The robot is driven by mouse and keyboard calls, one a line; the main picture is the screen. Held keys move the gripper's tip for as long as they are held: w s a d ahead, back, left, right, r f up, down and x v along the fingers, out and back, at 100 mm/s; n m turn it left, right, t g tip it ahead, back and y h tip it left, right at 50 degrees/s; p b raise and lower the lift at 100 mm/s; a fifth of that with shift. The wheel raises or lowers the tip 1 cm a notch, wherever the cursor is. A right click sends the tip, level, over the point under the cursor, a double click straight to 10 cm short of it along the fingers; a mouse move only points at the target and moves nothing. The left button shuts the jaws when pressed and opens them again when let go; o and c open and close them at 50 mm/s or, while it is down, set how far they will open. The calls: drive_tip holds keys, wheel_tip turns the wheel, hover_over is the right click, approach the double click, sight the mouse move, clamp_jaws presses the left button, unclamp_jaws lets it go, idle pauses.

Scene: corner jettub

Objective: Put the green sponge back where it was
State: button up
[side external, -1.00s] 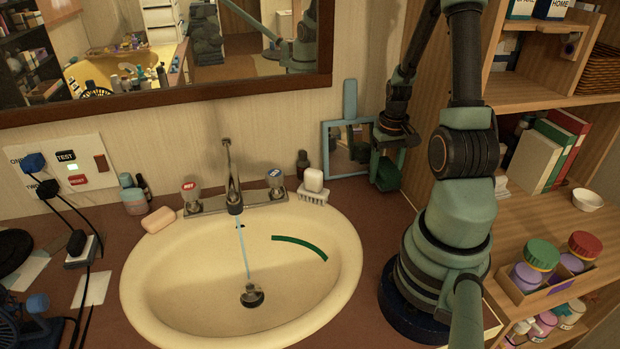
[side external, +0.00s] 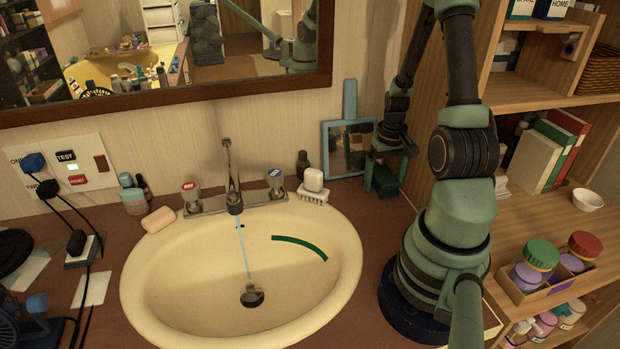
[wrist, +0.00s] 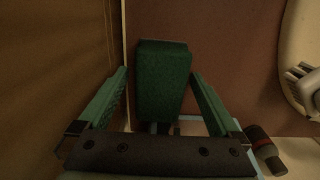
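The green sponge (side external: 384,181) stands upright on the brown counter, right of the sink and close to the wooden shelf unit. My gripper (side external: 387,171) is directly over it with its fingers on either side. In the wrist view the sponge (wrist: 163,82) is between the two green fingers of my gripper (wrist: 159,72). The fingers are spread, with a gap to the sponge on the left and a narrower one on the right near the tip. Part of the sponge's lower end is hidden in the wrist view.
A blue-framed hand mirror (side external: 349,145) leans on the wall just left of my gripper. A white-bristled brush (side external: 313,196) and the sink (side external: 345,235) with running water are further left. The shelf unit (side external: 420,150) closely bounds the right side.

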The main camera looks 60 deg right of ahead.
sight(384, 175)
drive_tip(key=shift+r, duration=0.1)
wheel_tip(384, 175, up, 12)
drive_tip(key=w+a+r+n+t+h, duration=0.1)
drive_tip(key=w+a+r+n+t, duration=0.1)
drive_tip(key=w+a+r, duration=0.4)
drive_tip(key=w+a+r+n+t, duration=0.1)
drive_tip(key=w+a+r+n, duration=0.2)
drive_tip(key=a, duration=0.5)
drive_tip(key=w+a+r+n+t+y, duration=0.1)
drive_tip(key=a+r+n+t, duration=0.1)
drive_tip(key=a, duration=1.1)
drive_tip(key=shift+a+r+n+t, duration=0.3)
drive_tip(key=shift+r+n, duration=0.5)
drive_tip(key=shift+n, duration=0.2)
drive_tip(key=shift+d, duration=0.1)
